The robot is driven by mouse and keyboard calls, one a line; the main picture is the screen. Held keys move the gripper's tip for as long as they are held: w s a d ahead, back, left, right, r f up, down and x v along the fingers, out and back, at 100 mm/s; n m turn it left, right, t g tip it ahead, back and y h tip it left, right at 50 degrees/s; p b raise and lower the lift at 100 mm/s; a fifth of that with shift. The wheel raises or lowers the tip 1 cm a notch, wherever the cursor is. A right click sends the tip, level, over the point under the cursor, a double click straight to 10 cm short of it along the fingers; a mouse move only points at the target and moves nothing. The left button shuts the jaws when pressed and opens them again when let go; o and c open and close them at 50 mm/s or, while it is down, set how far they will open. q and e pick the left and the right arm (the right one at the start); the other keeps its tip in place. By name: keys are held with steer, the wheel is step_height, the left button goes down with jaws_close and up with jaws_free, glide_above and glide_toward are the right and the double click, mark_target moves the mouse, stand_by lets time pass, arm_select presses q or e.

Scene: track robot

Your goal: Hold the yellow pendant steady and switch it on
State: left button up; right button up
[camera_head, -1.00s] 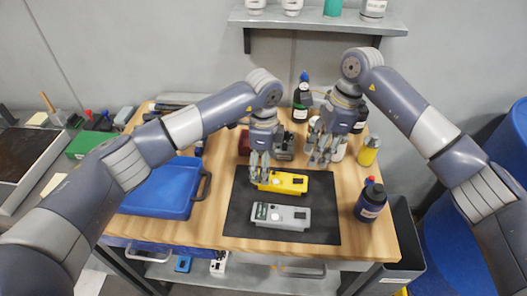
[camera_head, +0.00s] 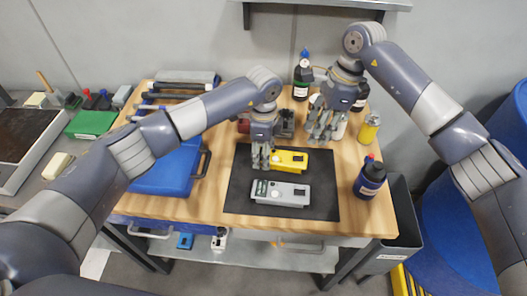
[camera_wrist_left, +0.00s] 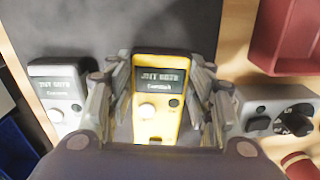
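The yellow pendant (camera_head: 290,160) lies on the black mat (camera_head: 237,190), its long side running left to right in the head view. In the left wrist view the yellow pendant (camera_wrist_left: 155,125) shows a dark screen, a white round knob and a small dark button. My left gripper (camera_head: 262,166) is low over its left end, one finger on each side in the wrist view (camera_wrist_left: 160,85). The fingers look spread around it; I cannot tell whether they touch. My right gripper (camera_head: 322,138) is open and empty, above the table behind the pendant.
A grey pendant (camera_head: 282,193) lies just in front of the yellow one. A blue tray (camera_head: 165,183) is at the left, a dark bottle (camera_head: 370,178) at the right, a yellow bottle (camera_head: 369,128) behind it. A grey device (camera_wrist_left: 280,115) and red bin (camera_wrist_left: 285,45) are close by.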

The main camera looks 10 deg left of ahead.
mark_target(303, 156)
arm_select(q)
steer(key=o, duration=0.4)
steer(key=c, duration=0.4)
steer(key=shift+c, duration=0.7)
arm_select(e)
steer(key=c, duration=0.4)
steer(key=shift+a+n, duration=0.1)
steer(key=shift+n, duration=0.2)
jaws_close()
steer(key=shift+s+a+f+n+t+h, duration=0.15)
steer(key=shift+a+f+n+t+h, duration=0.35)
steer(key=shift+f+n, duration=0.9)
steer(key=shift+s+a+f+n+t+h, duration=0.3)
steer(key=shift+f+n+t+h, duration=0.5)
steer(key=shift+n, duration=1)
steer(key=shift+s+a+f+n+t+h, duration=0.15)
steer(key=shift+a+f+n+h, duration=0.3)
steer(key=shift+f+n, duration=1)
